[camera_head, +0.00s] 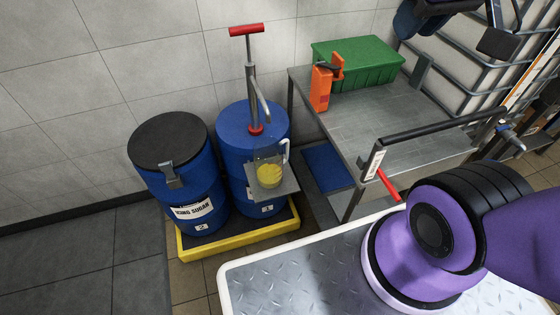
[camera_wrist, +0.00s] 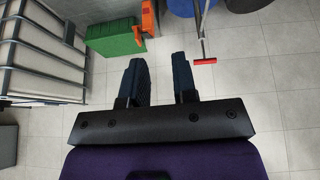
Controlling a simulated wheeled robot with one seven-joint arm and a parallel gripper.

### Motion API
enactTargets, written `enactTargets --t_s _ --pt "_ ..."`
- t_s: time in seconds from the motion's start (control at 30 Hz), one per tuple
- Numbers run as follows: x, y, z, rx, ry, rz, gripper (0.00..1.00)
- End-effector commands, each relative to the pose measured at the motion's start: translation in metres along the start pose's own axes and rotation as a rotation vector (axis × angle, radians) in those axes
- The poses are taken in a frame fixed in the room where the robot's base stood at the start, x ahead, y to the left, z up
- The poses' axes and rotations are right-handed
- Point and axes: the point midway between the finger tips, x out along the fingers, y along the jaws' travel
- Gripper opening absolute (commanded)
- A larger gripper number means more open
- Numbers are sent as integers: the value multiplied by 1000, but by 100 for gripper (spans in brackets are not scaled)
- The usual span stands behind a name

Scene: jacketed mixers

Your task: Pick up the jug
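The jug (camera_head: 268,172) is clear, with yellow contents and a pale handle on its right side. In the head view it stands upright on a small grey shelf (camera_head: 282,192) in front of the right blue drum (camera_head: 228,125), below the pump spout (camera_head: 262,103). I cannot make out the jug in the wrist view. My gripper (camera_wrist: 160,78) is open, with two dark fingers apart and nothing between them. In the head view its dark fingers show at the top right edge, far from the jug.
A second blue drum (camera_head: 190,195) shares the yellow spill pallet (camera_head: 240,237). The pump has a red handle (camera_head: 246,30), also in the wrist view (camera_wrist: 204,61). A grey table (camera_head: 385,125) holds a green crate (camera_head: 360,63) and an orange bottle (camera_head: 321,88). Floor at left is clear.

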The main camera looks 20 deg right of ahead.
Motion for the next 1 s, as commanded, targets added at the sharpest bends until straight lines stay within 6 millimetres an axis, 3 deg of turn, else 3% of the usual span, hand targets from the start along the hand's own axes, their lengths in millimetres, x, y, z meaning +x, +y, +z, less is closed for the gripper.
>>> enactTargets --t_s 0.37,0.53,0.77,1.0 --pt "29 11 -28 -68 -24 73 26" --pt "54 20 -46 -127 -45 116 26" --pt "112 37 -79 -265 -86 164 26" --pt "182 52 -102 -418 -121 156 26"
